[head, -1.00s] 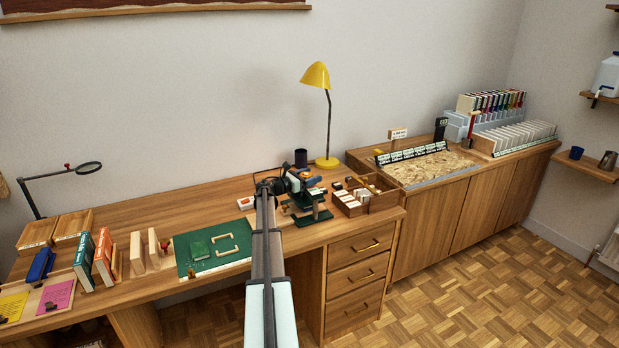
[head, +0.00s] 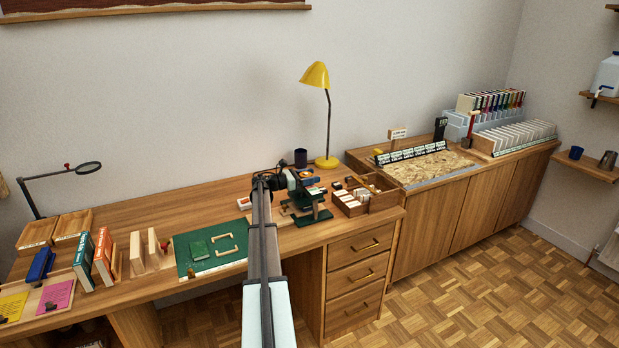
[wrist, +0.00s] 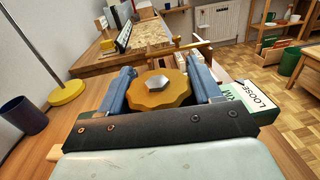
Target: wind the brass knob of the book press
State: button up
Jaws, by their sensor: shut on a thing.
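The brass knob (wrist: 158,91) fills the middle of the wrist view, a scalloped golden disc with a grey hex centre. My gripper (wrist: 165,85) has one blue finger on each side of it and is shut on the knob. In the head view my gripper (head: 290,179) is at the dark green book press (head: 310,217) on the desk, and my arm hides part of the press. A label reading "LOOSE" (wrist: 260,96) shows right of the knob in the wrist view.
A yellow lamp (head: 316,76) and a dark blue cup (head: 300,157) stand behind the press. A wooden box with compartments (head: 382,199) stands close on its right. A green mat (head: 208,262) lies to the left, with books beyond it.

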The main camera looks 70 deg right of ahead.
jog(key=shift+y, duration=0.3)
jog(key=o, duration=1)
jog(key=shift+c, duration=0.2)
jog(key=v, duration=1.4)
jog(key=shift+f, duration=0.2)
jog(key=shift+s, duration=0.1)
